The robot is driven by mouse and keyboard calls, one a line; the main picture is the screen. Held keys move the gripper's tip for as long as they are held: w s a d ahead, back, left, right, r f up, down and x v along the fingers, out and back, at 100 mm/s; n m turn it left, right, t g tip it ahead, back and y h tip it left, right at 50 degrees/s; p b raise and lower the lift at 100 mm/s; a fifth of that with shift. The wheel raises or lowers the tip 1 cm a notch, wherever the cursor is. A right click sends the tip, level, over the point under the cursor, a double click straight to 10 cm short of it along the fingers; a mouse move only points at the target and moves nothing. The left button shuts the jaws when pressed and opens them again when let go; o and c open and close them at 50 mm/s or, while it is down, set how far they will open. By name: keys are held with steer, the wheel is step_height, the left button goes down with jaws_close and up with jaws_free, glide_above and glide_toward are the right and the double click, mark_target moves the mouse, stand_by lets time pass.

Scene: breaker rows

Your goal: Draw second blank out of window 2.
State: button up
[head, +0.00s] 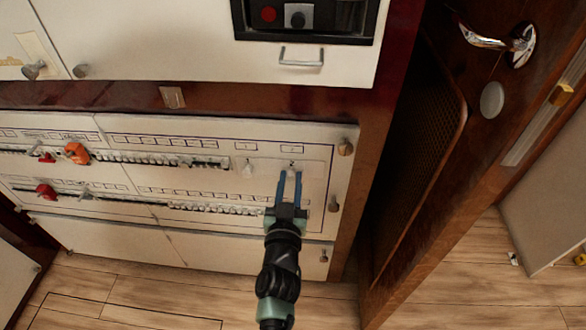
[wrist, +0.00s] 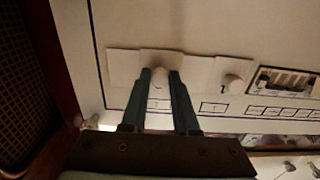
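Two pale blank plates with knobs sit side by side at the right end of the upper breaker row. The left blank's knob (head: 249,166) is free in the head view; in the wrist view this knob (wrist: 233,83) is at the right. My gripper (head: 290,172) is at the right blank, its two blue fingers pointing at the panel. In the wrist view the right blank's knob (wrist: 160,74) sits between my fingertips (wrist: 161,78), with little or no gap at its sides. I cannot tell whether the fingers press on it. The blank lies flat against the panel.
Rows of breakers (head: 175,158) with orange (head: 76,152) and red (head: 46,190) handles lie to the left. Panel knobs (head: 345,147) stick out on the right edge. A wooden door (head: 450,180) stands open at right. The wooden floor in front is clear.

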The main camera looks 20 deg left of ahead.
jaws_close()
steer(key=shift+r, duration=0.1)
steer(key=shift+s, duration=0.1)
steer(key=p+v, duration=0.2)
steer(key=v, duration=0.8)
steer(key=shift+p, duration=0.35)
stand_by(0.9)
stand_by(0.3)
